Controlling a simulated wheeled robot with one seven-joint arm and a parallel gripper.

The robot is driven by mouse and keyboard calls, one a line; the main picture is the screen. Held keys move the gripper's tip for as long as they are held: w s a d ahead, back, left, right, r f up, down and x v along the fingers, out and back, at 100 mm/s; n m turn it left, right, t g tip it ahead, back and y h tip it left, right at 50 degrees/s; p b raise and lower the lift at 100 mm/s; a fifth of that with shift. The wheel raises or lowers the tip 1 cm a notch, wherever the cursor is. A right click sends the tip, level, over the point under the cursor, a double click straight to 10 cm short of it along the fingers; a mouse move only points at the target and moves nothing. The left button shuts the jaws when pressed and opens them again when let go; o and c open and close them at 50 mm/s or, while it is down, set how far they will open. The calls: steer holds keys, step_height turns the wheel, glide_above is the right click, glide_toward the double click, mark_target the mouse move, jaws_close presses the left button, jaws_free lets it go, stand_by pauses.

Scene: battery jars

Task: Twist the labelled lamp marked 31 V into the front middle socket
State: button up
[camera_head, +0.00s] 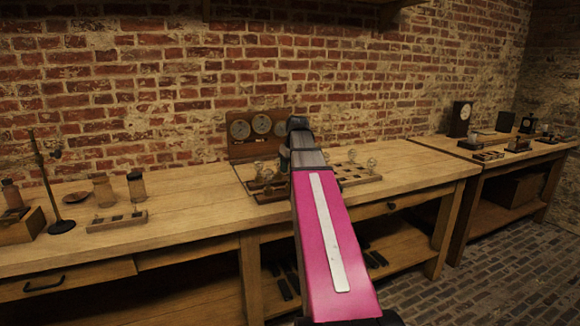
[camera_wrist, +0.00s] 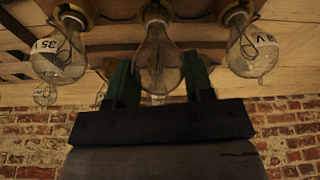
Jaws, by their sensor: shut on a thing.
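My gripper (camera_wrist: 159,76) has its two dark green fingers on either side of a clear glass lamp (camera_wrist: 157,58) in the wrist view, shut on it. No label shows on this lamp, so I cannot read its marking. Its base points to a brass-coloured socket at the top edge; I cannot tell how deep it sits. A lamp marked 35 V (camera_wrist: 60,58) stands to the left, and a lamp whose label ends in 8 V (camera_wrist: 252,52) to the right. In the head view my pink arm hides the gripper and the held lamp.
A wooden board with round gauges (camera_head: 262,125) stands on the workbench (camera_head: 200,197) against the brick wall. Other lamps stand left of my arm (camera_head: 258,169) and right of it (camera_head: 371,165). Jars (camera_head: 104,190) and a thin stand (camera_head: 62,226) are at the left.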

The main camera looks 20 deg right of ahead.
steer(key=shift+f, duration=0.65)
stand_by(1.0)
steer(key=m+h, duration=0.1)
steer(key=m, duration=0.2)
steer(key=shift+m, duration=0.4)
steer(key=shift+d+m+h, duration=0.1)
steer(key=shift+m+h, duration=0.3)
steer(key=shift+m, duration=0.9)
steer(key=shift+m, duration=0.7)
steer(key=m+g+h, duration=0.1)
steer(key=m, duration=0.4)
steer(key=shift+s, duration=0.1)
